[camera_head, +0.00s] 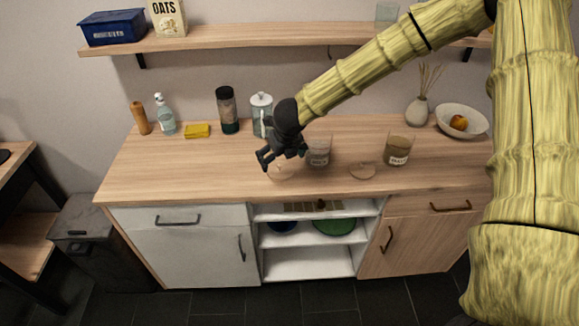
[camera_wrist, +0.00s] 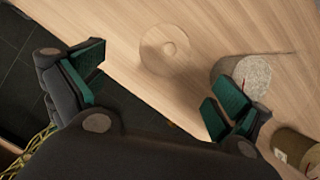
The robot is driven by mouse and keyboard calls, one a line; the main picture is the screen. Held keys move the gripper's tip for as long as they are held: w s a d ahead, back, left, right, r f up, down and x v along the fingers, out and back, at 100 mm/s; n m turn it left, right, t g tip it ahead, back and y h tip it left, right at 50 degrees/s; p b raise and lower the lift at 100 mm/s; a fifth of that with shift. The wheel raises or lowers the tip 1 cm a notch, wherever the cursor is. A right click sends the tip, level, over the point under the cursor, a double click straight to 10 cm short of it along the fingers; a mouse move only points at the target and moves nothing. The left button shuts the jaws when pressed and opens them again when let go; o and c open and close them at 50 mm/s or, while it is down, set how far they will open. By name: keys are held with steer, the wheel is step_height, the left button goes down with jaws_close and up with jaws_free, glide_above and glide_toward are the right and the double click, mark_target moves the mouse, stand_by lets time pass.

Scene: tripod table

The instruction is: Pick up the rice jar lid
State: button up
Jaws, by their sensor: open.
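A round, flat, clear lid with a small knob (camera_wrist: 168,48) lies on the wooden counter, left of the rice jar; it also shows in the head view (camera_head: 281,173), partly behind my gripper. The open glass jar of pale grains, which looks like the rice jar (camera_head: 319,153), stands beside it and shows in the wrist view (camera_wrist: 245,78). My gripper (camera_head: 282,160) is open and empty above the counter near this lid. In the wrist view its green-padded fingers (camera_wrist: 153,88) are spread wide, with the lid beyond them and the right finger overlapping the jar.
A brown-filled jar (camera_head: 397,152) and a second clear lid (camera_head: 362,171) are to the right. A bowl with fruit (camera_head: 461,121) and a vase (camera_head: 417,110) stand farther right. A glass pitcher (camera_head: 261,112), dark bottle (camera_head: 228,110) and yellow sponge (camera_head: 197,131) stand behind. The front left counter is clear.

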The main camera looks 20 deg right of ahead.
mark_target(280, 165)
steer(key=shift+m, duration=0.7)
steer(key=shift+w+d+f+p, duration=0.15)
steer(key=shift+w+f+p, duration=0.1)
steer(key=shift+w+f, duration=0.35)
steer(key=shift+w+d+f+p, duration=0.15)
steer(key=shift+w+f+p, duration=0.2)
steer(key=shift+f, duration=0.45)
steer(key=shift+w+d+f+p, duration=0.15)
steer(key=shift+w+f, duration=0.4)
steer(key=shift+f, duration=0.15)
steer(key=shift+p+x, duration=1.2)
steer(key=shift+x, duration=1.35)
steer(key=shift+d, duration=0.1)
steer(key=c, duration=0.9)
